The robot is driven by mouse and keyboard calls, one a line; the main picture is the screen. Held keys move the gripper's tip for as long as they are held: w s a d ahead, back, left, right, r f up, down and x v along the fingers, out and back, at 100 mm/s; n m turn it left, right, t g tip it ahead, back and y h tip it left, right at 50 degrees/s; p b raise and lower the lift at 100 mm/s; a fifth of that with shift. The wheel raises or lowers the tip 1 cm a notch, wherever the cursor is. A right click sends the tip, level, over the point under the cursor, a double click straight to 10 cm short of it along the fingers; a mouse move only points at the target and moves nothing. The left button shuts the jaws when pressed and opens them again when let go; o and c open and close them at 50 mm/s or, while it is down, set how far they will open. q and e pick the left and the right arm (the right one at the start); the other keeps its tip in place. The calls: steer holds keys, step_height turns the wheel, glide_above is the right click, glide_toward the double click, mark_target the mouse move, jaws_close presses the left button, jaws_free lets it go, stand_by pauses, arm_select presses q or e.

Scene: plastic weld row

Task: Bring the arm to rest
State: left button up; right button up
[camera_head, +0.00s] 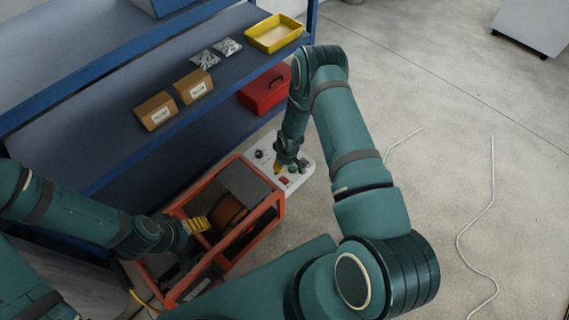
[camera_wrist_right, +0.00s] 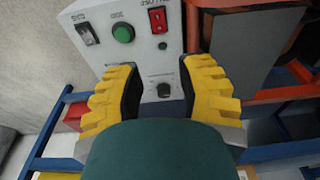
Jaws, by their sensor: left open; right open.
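My right gripper (camera_head: 285,168) hangs over a white control box (camera_head: 307,173) at the end of a red-orange framed machine (camera_head: 277,206). In the right wrist view my right gripper (camera_wrist_right: 161,66) has its yellow fingers spread apart with nothing between them. My left gripper (camera_head: 196,226) is open over the machine frame, near a brown-orange reel (camera_head: 228,212). Whether it touches anything is unclear.
A blue shelf unit (camera_head: 105,138) stands at the left and back.

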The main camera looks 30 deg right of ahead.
stand_by(0.3)
steer(key=s+a+r+m+y, duration=0.3)
steer(key=s+a+r+m, duration=0.2)
steer(key=s+a+r, duration=1.1)
steer(key=shift+s+a+r, duration=0.2)
steer(key=shift+s+r, duration=0.35)
steer(key=shift+s, duration=0.05)
